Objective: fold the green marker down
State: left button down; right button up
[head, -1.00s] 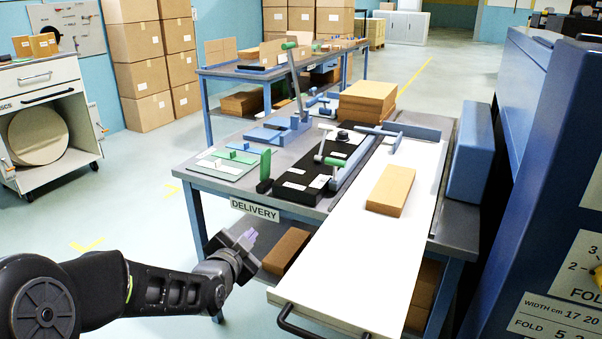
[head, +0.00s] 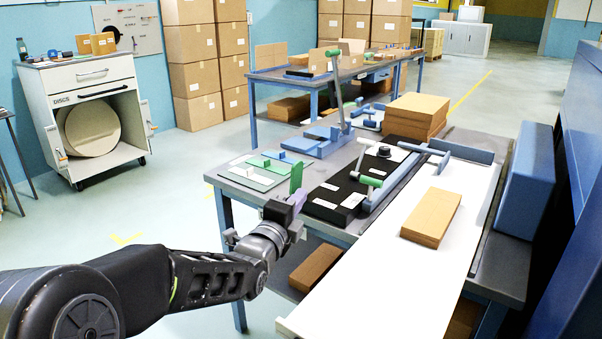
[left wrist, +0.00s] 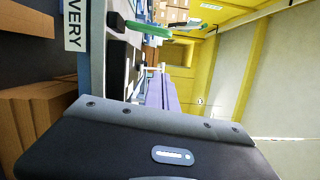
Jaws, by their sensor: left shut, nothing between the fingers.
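The green marker (head: 296,177) is a flat green plate standing upright near the left front corner of the delivery table (head: 262,193). In the left wrist view it appears as a green strip (left wrist: 148,28) near the top. My left gripper (head: 299,197), with lilac fingers, is shut and empty at the table's front edge. It is close to the marker's lower part, on the near side. I cannot tell whether it touches the marker. The gripper hides part of the marker's base. My right gripper is not in view.
A black panel (head: 338,195) with white labels and a green-tipped lever lies right of the marker. Flat plates with small green and blue handles (head: 252,178) lie to its left. A white board (head: 400,270) carries a brown stack (head: 432,217). The floor at left is clear.

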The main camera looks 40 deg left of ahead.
aim_at(301, 172)
pick_arm(q)
jog(key=shift+w, duration=0.1)
jog(key=x, duration=1)
jog(key=shift+w+a, duration=0.1)
jog(key=shift+a, duration=0.1)
jog(key=a, duration=0.2)
jog(key=shift+s+a+r, duration=0.2)
jog(key=shift+s+a, duration=0.05)
jog(key=shift+a, duration=0.55)
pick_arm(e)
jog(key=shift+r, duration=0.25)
